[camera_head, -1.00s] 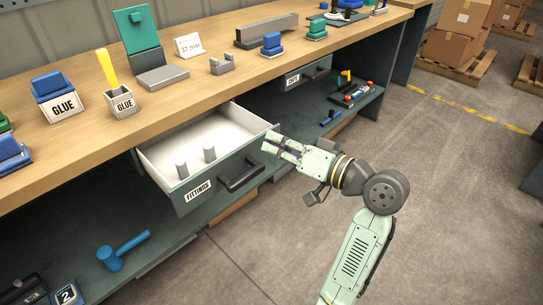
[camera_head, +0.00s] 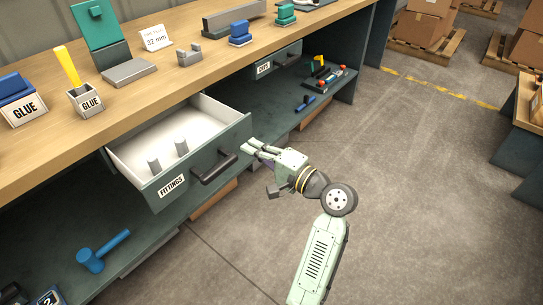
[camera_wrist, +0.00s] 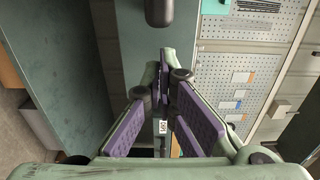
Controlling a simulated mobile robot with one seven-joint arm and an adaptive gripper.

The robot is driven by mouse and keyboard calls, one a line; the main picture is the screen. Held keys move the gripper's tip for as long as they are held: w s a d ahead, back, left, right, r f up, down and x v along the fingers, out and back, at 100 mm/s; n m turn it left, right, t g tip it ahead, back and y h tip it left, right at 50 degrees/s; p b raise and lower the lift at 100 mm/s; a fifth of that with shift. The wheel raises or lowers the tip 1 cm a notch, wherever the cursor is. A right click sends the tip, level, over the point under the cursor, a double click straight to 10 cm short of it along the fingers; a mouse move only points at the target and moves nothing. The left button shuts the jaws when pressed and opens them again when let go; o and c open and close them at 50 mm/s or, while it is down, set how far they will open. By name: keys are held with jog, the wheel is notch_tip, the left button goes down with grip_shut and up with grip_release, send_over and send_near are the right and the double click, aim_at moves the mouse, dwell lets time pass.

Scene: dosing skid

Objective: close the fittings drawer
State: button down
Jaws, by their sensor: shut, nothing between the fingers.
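The fittings drawer (camera_head: 158,188) is pulled out under the bench top, its white inside showing with two small grey cylinders (camera_head: 168,156) standing in it. Its dark bar handle (camera_head: 214,168) is on the grey-green front, right of the FITTINGS label. My gripper (camera_head: 250,147) is shut and empty, its fingertips close to the right end of the drawer front. I cannot tell whether they touch it. In the wrist view the purple-padded fingers (camera_wrist: 163,85) converge, and the dark handle (camera_wrist: 159,12) shows at the top.
A blue mallet (camera_head: 103,251) lies on the lower shelf. Tools (camera_head: 322,78) lie on the shelf at the right.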

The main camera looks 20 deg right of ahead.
aim_at(235, 138)
jog(key=shift+x, duration=1.75)
jog(key=shift+w, duration=0.1)
jog(key=p+x, duration=0.2)
jog(key=x, duration=1.6)
